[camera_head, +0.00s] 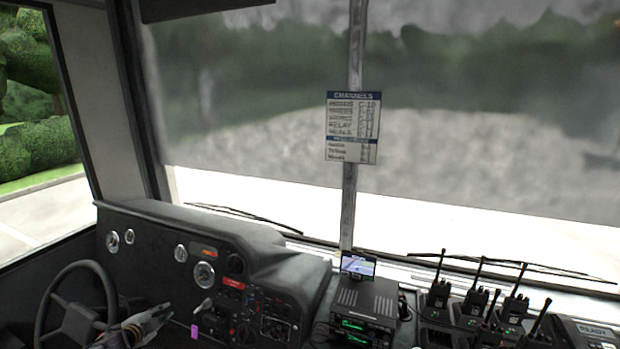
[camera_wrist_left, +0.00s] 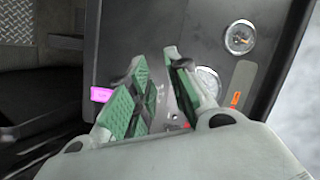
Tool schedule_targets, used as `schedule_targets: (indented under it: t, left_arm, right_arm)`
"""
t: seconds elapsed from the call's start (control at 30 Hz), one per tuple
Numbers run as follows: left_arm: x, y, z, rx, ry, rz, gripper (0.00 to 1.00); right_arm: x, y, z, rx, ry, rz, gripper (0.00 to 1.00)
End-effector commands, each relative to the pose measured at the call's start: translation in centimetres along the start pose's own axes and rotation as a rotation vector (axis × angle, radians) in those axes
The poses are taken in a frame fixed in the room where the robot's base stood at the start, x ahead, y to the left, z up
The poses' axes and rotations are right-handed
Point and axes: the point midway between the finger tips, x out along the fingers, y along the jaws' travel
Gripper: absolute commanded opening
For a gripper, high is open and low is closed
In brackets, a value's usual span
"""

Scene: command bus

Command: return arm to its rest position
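My left gripper (camera_head: 150,320) is low at the left of the head view, in front of the dashboard and just right of the steering wheel. In the left wrist view its two green-padded fingers (camera_wrist_left: 160,85) stand apart with a gap between them, and nothing is held. Its arm is mostly below the frame. My right gripper is not in view.
The steering wheel (camera_head: 75,312) is close on the left. The dashboard (camera_head: 200,250) has gauges, a lever (camera_head: 204,305) and a pink tag (camera_head: 194,331), also in the wrist view (camera_wrist_left: 101,95). Radio chargers with several handhelds (camera_head: 470,306) stand at right.

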Motion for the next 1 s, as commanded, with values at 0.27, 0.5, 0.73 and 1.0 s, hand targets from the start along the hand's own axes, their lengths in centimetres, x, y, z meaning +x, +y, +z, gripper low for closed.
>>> schedule_targets:
  t: [0.27,0.5,0.73,1.0]
  left_arm:
    - [0.9,5.9,8.8,-0.196,-0.213,0.023,0.19]
    - [-0.3,15.6,13.5,-0.357,-0.36,0.089,0.19]
    - [-2.8,25.8,15.6,-0.483,-0.469,0.169,0.19]
    - [-7.0,37.5,15.5,-0.607,-0.568,0.268,0.19]
  right_arm:
    - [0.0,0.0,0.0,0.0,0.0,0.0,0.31]
    - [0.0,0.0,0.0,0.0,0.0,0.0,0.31]
    - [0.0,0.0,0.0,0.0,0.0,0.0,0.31]
    - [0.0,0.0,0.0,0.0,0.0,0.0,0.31]
